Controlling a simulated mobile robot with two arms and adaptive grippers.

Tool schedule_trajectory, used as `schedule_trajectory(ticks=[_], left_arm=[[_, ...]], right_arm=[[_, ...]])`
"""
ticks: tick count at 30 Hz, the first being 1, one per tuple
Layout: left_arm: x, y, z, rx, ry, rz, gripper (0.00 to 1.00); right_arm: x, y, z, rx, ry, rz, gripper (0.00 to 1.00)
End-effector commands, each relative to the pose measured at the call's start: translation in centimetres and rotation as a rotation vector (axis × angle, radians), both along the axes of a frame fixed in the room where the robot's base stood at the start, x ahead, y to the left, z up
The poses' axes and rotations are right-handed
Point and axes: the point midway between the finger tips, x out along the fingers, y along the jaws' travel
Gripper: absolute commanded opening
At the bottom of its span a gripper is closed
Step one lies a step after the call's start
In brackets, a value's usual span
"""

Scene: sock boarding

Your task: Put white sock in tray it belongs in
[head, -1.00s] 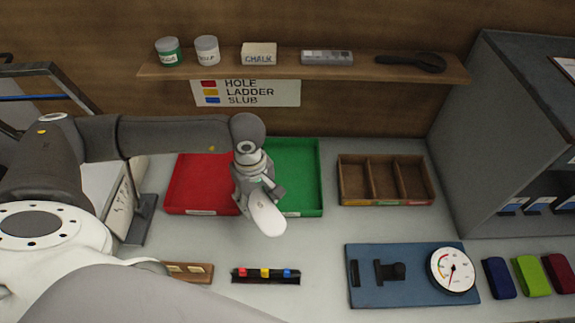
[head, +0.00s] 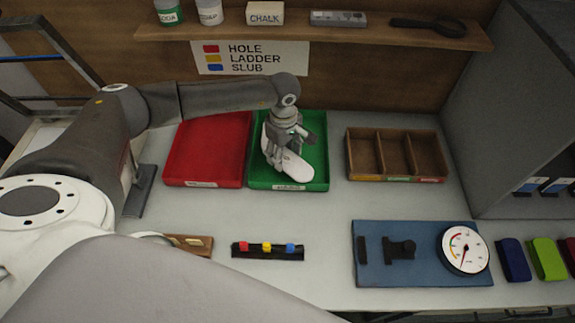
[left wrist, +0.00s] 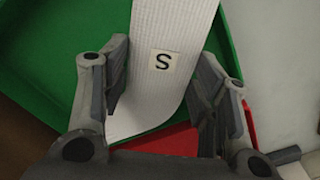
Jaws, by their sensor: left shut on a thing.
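My left gripper (head: 280,154) points down over the green tray (head: 318,165) and is shut on the white sock (head: 296,170). The sock hangs over or lies in the green tray; I cannot tell whether it touches the floor. The red tray (head: 207,150) is empty, just left of the green one. Both have a small label on the front edge. My right gripper is not in view.
A wooden three-part box (head: 395,155) stands right of the trays. In front lie a black strip with coloured pegs (head: 267,251) and a blue board with a gauge (head: 463,249). A sign (head: 250,58) reads HOLE, LADDER, SLUB. The middle of the table is clear.

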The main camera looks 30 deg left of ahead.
Motion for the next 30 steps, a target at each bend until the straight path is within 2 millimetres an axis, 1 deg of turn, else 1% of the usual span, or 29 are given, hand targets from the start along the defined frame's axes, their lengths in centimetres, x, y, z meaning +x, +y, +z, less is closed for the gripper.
schedule_trajectory(ticks=[1,5,8,11,12,15,17,23,28,29,30], left_arm=[[0.4,-0.1,-0.6,-0.001,-0.002,0.0,0.4],[0.7,-0.1,-0.8,-0.001,-0.002,0.0,0.4],[1.0,-0.2,-1.3,-0.001,-0.002,0.001,0.4],[1.6,-0.3,-2.4,0.0,-0.001,0.0,0.4],[1.4,-0.2,-3.2,-0.001,0.001,0.0,0.4],[1.5,-0.3,-4.6,-0.001,-0.001,0.0,0.4],[1.5,-0.3,-4.8,-0.001,-0.001,0.0,0.4],[1.5,-0.2,-4.6,-0.001,-0.001,0.0,0.4],[1.5,-0.2,-5.1,-0.001,-0.001,0.0,0.4],[1.5,-0.2,-5.0,-0.002,-0.002,0.0,0.58],[1.5,-0.2,-4.9,-0.001,-0.001,0.0,0.63]], right_arm=[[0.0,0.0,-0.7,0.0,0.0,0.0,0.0],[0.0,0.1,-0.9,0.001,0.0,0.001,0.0],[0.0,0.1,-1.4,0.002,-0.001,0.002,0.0],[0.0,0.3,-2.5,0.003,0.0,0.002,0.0],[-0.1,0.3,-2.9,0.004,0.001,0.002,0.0],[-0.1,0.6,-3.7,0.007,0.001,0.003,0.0],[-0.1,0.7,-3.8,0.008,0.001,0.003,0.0],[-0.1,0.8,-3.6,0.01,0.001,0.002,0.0],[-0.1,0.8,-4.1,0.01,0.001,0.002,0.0],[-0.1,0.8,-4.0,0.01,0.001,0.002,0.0],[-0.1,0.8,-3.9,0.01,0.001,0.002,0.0]])
